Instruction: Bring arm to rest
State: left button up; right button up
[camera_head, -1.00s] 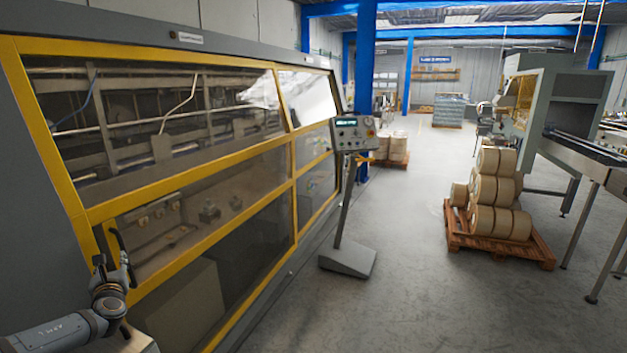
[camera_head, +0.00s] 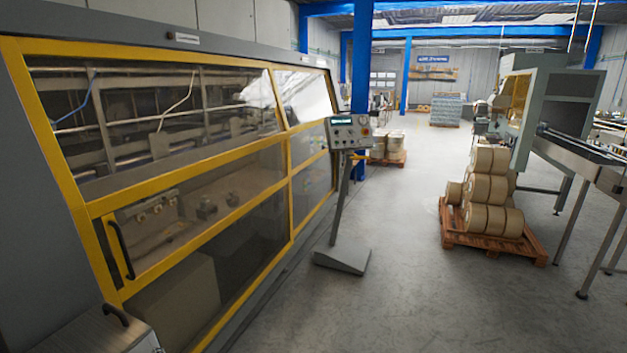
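Neither of my grippers shows in the head view, and no arm is clearly visible. The case packer (camera_head: 183,173) fills the left side, with yellow-framed clear panels. Its small lower door (camera_head: 137,238) on the left looks closed and carries a dark upright handle (camera_head: 121,250).
A control panel (camera_head: 347,132) on a grey stand (camera_head: 342,259) is beside the machine's far end. A wooden pallet (camera_head: 490,241) with stacked tan rolls (camera_head: 488,190) stands at right, near a conveyor (camera_head: 590,165). The grey floor (camera_head: 400,290) between is clear.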

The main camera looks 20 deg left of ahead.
pick_arm(q)
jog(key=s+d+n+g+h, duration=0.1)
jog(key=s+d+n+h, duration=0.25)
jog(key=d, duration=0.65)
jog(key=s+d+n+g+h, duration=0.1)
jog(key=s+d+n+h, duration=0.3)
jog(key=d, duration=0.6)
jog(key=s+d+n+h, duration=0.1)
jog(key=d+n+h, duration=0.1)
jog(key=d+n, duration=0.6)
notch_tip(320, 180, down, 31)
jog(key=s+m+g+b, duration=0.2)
jog(key=b, duration=0.4)
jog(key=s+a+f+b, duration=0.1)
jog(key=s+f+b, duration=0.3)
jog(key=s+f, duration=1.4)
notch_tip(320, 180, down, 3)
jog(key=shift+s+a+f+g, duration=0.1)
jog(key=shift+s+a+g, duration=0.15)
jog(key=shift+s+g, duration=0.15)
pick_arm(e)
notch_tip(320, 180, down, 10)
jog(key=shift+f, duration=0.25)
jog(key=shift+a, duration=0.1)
